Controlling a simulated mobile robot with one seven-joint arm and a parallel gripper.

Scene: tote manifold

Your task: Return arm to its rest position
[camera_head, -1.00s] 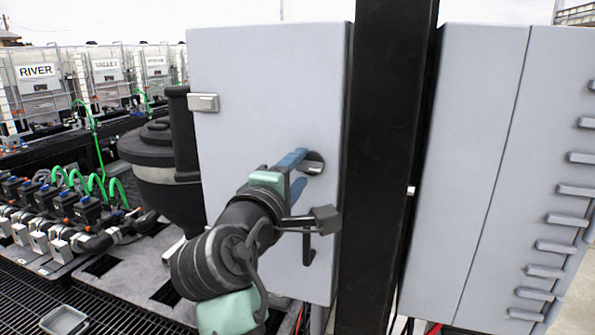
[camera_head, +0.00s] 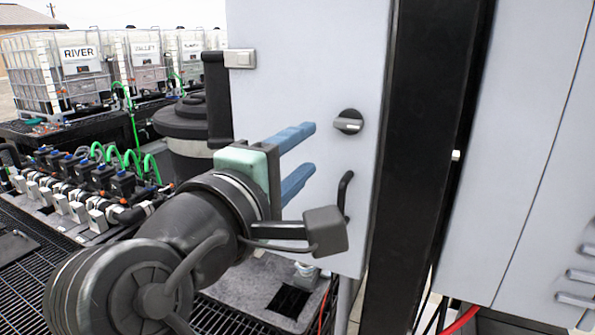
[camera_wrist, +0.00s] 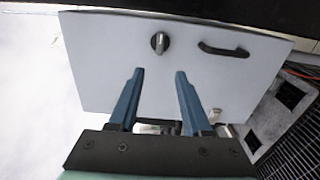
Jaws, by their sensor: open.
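My gripper (camera_head: 308,155) is in the head view with its two blue fingers spread apart and nothing between them. It points at the front of a light grey cabinet (camera_head: 290,85) and looks apart from it. A round grey knob (camera_head: 349,121) is on the cabinet just right of the fingertips, and a black handle (camera_head: 345,190) is below it. In the wrist view my gripper (camera_wrist: 158,75) is open below the knob (camera_wrist: 160,42), with the handle (camera_wrist: 224,49) to the right. My arm reaches in from the lower left of the head view.
A black post (camera_head: 425,130) stands right of the cabinet, with another grey cabinet (camera_head: 530,150) beyond it. A manifold of valves with green hoses (camera_head: 110,180) lies at left. White totes, one labelled RIVER (camera_head: 80,53), stand behind. Dark grating (camera_head: 225,318) covers the floor.

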